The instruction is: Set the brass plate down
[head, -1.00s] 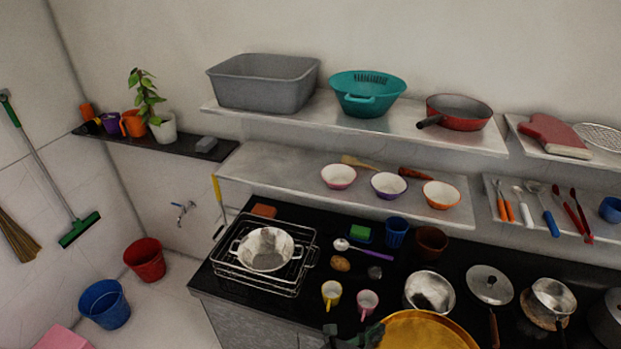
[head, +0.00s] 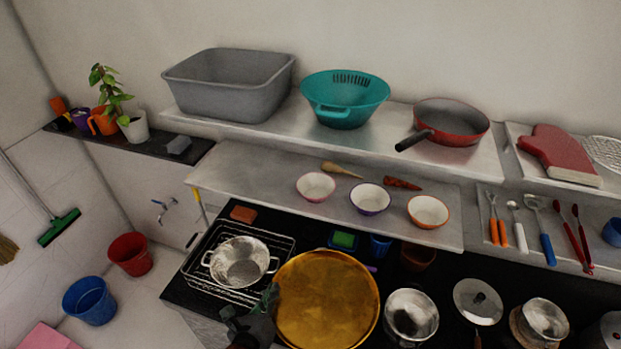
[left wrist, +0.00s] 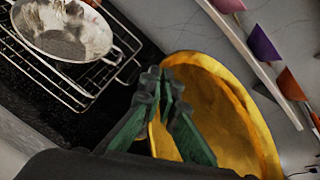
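The brass plate (head: 328,302) is a large round golden dish, held over the black counter to the right of the wire rack. My left gripper (head: 270,298) is shut on the plate's left rim. In the left wrist view the green fingers (left wrist: 165,90) close together at the edge of the plate (left wrist: 215,110). The plate looks tilted toward the head camera and raised; I cannot see whether any part touches the counter. My right gripper is not in view.
A metal strainer (head: 239,262) sits on the wire rack (head: 205,275) left of the plate. The lower shelf (head: 255,176) with several bowls runs behind. Little bare counter shows.

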